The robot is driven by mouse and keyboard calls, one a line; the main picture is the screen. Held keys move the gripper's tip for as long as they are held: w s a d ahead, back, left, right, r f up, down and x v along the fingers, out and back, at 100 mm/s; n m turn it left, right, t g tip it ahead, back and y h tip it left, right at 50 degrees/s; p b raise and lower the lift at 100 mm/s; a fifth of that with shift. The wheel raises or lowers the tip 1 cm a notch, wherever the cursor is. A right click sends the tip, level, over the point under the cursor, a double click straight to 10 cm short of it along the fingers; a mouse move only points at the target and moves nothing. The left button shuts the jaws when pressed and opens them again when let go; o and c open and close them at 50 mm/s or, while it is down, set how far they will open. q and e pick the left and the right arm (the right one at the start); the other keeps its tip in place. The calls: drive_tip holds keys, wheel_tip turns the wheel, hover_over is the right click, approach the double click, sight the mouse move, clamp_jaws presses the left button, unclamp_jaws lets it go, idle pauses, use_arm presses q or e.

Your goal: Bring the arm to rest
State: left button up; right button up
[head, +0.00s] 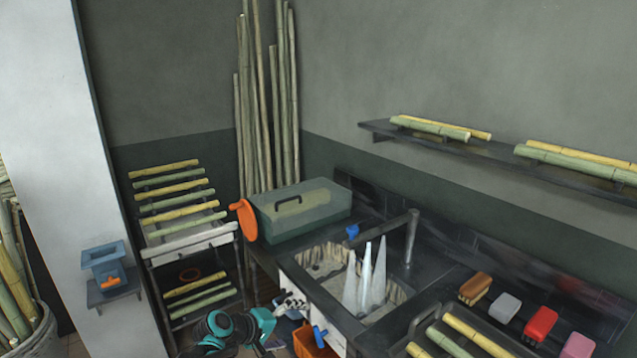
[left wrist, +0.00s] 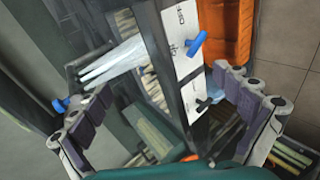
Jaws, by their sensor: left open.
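My left arm comes in at the bottom of the head view, and its left gripper (head: 290,304) is low in front of the counter, below the sink. In the left wrist view my left gripper's two dark-padded fingers (left wrist: 165,85) stand wide apart with nothing between them. The white panel (left wrist: 182,60) with a blue knob (left wrist: 197,43) lies beyond the fingers. My right gripper is in neither view.
The sink (head: 325,262) holds several pale cones (head: 364,285) near a dark tap (head: 411,235). An orange bin (head: 312,343) is close below the gripper. A cane rack (head: 190,240) stands left.

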use_arm(q)
drive_tip(key=s+a+r+m+y, duration=0.1)
drive_tip(key=s+a+m+y, duration=0.2)
drive_tip(key=s, duration=1.1)
drive_tip(key=s+a+r+m+y, duration=0.2)
drive_tip(key=s+a+m+y, duration=0.2)
drive_tip(key=s+a, duration=0.4)
drive_tip(key=s+y, duration=0.1)
drive_tip(key=s, duration=0.4)
drive_tip(key=shift+s, duration=0.4)
